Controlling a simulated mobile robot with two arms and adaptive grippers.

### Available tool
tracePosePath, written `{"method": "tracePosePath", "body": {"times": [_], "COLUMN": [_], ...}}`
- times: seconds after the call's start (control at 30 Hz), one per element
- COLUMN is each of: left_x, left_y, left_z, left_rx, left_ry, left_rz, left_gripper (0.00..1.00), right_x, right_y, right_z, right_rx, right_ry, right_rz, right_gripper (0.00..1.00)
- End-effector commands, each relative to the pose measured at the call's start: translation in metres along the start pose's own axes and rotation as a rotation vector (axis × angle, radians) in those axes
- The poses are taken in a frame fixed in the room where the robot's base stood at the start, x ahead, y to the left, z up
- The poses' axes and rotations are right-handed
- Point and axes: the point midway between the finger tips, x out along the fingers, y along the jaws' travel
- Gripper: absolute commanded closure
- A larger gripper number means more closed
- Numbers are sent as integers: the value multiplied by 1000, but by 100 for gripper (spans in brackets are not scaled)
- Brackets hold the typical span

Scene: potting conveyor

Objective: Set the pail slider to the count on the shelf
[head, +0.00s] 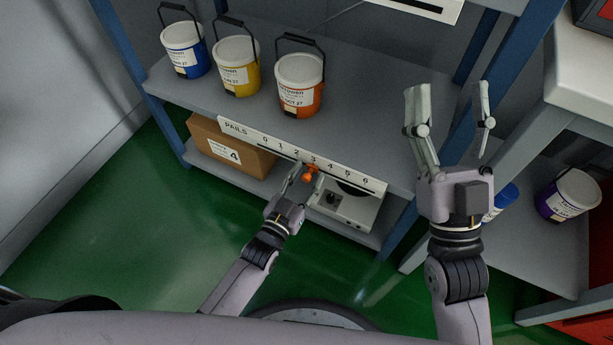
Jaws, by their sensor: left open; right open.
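Three pails stand on the upper shelf (235,112): a blue one (184,60), a yellow one (237,75) and an orange one (302,90). The pail scale (238,134), marked PAILS and 0 to 6, runs along the shelf's front edge. Its orange slider knob (310,173) sits at about the 3 mark. My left gripper (299,174) is open with its fingertips at the knob; I cannot tell whether they touch it. My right gripper (447,90) is open and empty, raised near the shelf's right end.
A cardboard box (222,147) with a label 4 and a grey-white device (344,209) sit on the lower shelf. Blue posts (134,60) frame the rack. A purple pail (567,195) and a partly hidden blue one (505,197) stand at right. The green floor (130,225) is clear at left.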

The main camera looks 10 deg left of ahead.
Motion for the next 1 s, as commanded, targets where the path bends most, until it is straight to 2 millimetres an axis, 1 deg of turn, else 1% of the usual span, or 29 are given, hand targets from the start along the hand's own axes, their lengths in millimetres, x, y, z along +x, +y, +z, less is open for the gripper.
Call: {"method": "tracePosePath", "body": {"times": [0.17,0.4,0.5,0.6,0.77,1.0], "left_x": [-23,-75,-93,-107,-117,-119], "left_y": [0,0,0,0,0,0], "left_z": [2,2,1,1,0,0], "left_rx": [1,0,0,0,1,0], "left_ry": [-4,-5,-3,-3,-1,-1], "left_rz": [0,0,1,0,0,0], "left_gripper": [59,59,59,59,59,59], "right_x": [0,0,0,0,0,0], "right_y": [0,0,0,0,0,0], "right_z": [0,0,0,0,0,0], "right_rx": [0,-1,-1,-1,-1,-1], "right_ry": [0,-1,-1,-1,-1,0], "right_rz": [0,0,0,0,0,0], "right_gripper": [41,41,41,41,41,41]}}
